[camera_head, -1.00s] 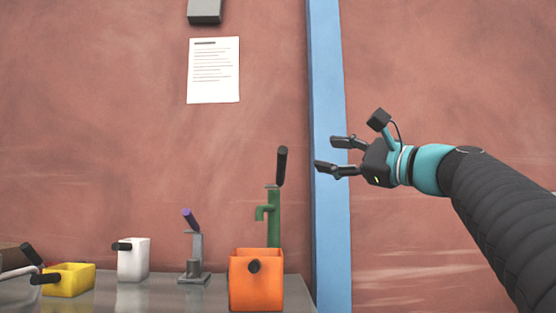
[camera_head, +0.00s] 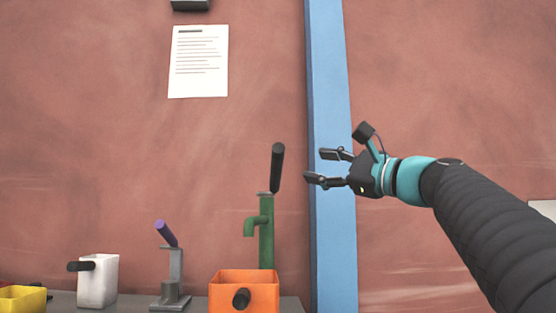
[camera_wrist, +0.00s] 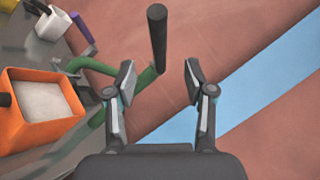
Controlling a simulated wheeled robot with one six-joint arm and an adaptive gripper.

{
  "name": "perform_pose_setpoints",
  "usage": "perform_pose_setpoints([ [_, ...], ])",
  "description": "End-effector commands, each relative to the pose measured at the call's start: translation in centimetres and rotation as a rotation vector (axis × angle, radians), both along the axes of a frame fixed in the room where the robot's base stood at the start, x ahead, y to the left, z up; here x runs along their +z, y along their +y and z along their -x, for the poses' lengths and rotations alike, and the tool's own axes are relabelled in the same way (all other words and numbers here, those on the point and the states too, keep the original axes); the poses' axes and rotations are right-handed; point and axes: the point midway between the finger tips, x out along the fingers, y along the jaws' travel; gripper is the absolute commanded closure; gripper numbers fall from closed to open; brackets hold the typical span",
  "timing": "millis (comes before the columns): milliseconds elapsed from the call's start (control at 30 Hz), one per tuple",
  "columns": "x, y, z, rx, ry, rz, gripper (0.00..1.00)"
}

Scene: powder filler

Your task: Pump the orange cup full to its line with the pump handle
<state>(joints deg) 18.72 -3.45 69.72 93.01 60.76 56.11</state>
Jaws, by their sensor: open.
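The orange cup (camera_head: 258,285) stands on the counter in front of the green pump (camera_head: 266,235). In the wrist view the orange cup (camera_wrist: 22,137) holds pale powder; I cannot make out its line. The black pump handle (camera_head: 277,167) tilts up from the top of the green pump, above its spout. My gripper (camera_head: 312,166) is open and empty, to the right of the handle and apart from it. In the wrist view the handle (camera_wrist: 157,38) appears beyond and between the open fingertips of my gripper (camera_wrist: 160,80).
A grey stand with a purple handle (camera_head: 166,233), a white cup (camera_head: 98,281) and a yellow cup (camera_head: 22,299) are to the left on the counter. A blue post (camera_head: 332,255) runs up the wall behind my gripper. The space right of the pump is free.

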Motion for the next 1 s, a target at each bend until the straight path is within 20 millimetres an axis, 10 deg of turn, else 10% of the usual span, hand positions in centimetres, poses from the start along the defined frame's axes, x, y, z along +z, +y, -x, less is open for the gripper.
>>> perform_pose_setpoints([
  [500, 2.4, 6.6, -6.3, 0.005, 0.000, 0.000, 0.46],
  [1000, 2.8, 8.1, -8.0, 0.001, 0.000, 0.001, 0.46],
])
